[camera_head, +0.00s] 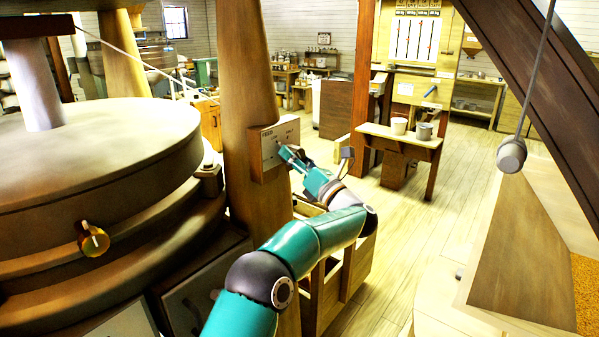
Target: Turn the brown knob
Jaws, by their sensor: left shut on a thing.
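A pale control panel (275,143) with small lettering is fixed to the thick wooden post. My left gripper (283,151) reaches up to the face of this panel. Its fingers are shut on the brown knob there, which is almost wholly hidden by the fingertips. Its colour and the way it points cannot be made out. My right gripper is not in view.
The wooden post (246,90) stands right behind the panel. A round millstone casing (90,190) with a brass-coloured knob (93,239) fills the left. A cord with a pale pull (511,155) hangs at the right. A grain bin (530,250) stands below it. Floor is clear mid-right.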

